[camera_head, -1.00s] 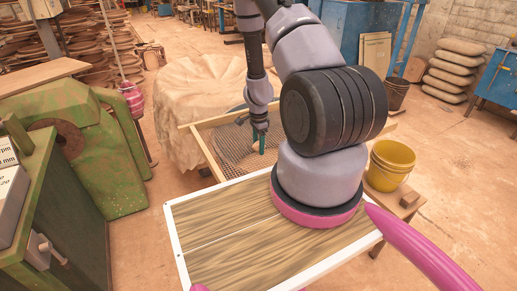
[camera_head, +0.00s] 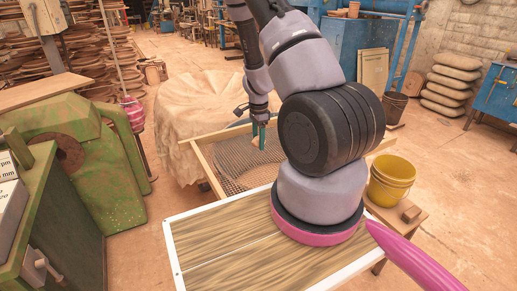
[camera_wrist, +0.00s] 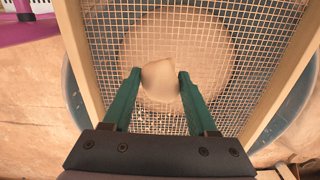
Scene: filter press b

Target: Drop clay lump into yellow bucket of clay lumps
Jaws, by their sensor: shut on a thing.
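The pale tan clay lump (camera_wrist: 161,82) is held between the two teal fingertips of my gripper (camera_wrist: 160,75) in the wrist view. In the head view my gripper (camera_head: 261,136) points down above the mesh screen (camera_head: 240,167), with the lump partly hidden by a finger. The lump appears lifted clear of the mesh. The yellow bucket (camera_head: 391,182) stands upright to the right, beyond my arm and apart from the gripper. Its contents are too small to make out.
The mesh has a wooden frame (camera_head: 207,169) over a round tub. A brown block (camera_head: 411,214) lies beside the bucket on a small wooden stand (camera_head: 408,230). Green machinery (camera_head: 75,165) stands at left. A cloth-covered mound (camera_head: 205,105) is behind the screen.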

